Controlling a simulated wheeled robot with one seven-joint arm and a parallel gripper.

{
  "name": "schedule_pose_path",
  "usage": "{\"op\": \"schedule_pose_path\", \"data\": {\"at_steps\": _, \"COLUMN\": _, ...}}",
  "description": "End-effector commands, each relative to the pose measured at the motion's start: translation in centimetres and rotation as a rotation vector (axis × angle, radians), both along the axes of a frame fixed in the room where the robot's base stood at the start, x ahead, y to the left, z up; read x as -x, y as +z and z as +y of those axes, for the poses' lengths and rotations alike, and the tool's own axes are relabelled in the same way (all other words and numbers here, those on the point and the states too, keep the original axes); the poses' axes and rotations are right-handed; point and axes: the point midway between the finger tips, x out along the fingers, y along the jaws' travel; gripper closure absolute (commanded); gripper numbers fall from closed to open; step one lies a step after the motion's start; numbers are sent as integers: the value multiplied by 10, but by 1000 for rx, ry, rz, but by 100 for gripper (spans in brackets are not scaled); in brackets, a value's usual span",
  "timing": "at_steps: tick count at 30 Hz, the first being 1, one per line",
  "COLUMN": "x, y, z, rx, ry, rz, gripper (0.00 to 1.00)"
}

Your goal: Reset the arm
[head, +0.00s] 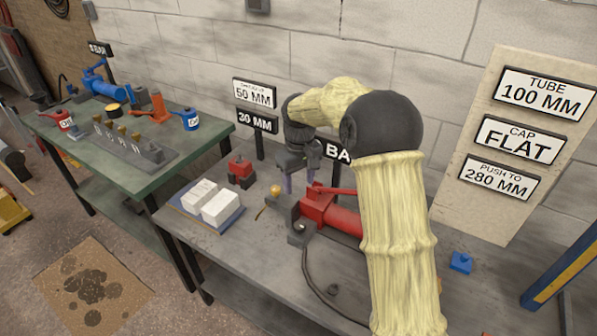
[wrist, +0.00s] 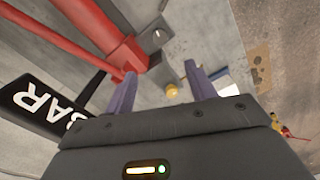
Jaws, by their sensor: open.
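My arm, in a pale yellow sleeve with dark joints, reaches over the near grey bench (head: 258,262) in the head view. My gripper (head: 298,188) hangs at its end, above and behind a red tool with a long handle (head: 327,208). In the wrist view, my gripper (wrist: 157,85) has its two purple fingers apart with nothing held between them. The red tool (wrist: 118,55) lies beyond the left finger there.
White blocks (head: 221,208) sit on a blue-edged tray left of the tool. A red block (head: 240,168) and sign posts (head: 257,120) stand behind. A sign board (head: 518,140) leans at right near a small blue piece (head: 460,262). A green bench (head: 60,140) stands at left.

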Motion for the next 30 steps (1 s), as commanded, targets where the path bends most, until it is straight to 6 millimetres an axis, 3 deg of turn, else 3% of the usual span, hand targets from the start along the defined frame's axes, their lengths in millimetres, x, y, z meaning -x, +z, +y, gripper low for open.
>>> {"op": "schedule_pose_path", "data": {"at_steps": 6, "x": 3, "y": 3, "z": -2, "rx": 1, "ry": -5, "rz": -3, "gripper": 45}}
{"op": "schedule_pose_path", "data": {"at_steps": 11, "x": 20, "y": 17, "z": -15, "rx": 1, "ry": -46, "rz": -23, "gripper": 45}}
{"op": "schedule_pose_path", "data": {"at_steps": 20, "x": 95, "y": 50, "z": -60, "rx": -12, "ry": -223, "rz": -98, "gripper": 45}}
{"op": "schedule_pose_path", "data": {"at_steps": 30, "x": 202, "y": 74, "z": -106, "rx": -45, "ry": -459, "rz": -188, "gripper": 45}}
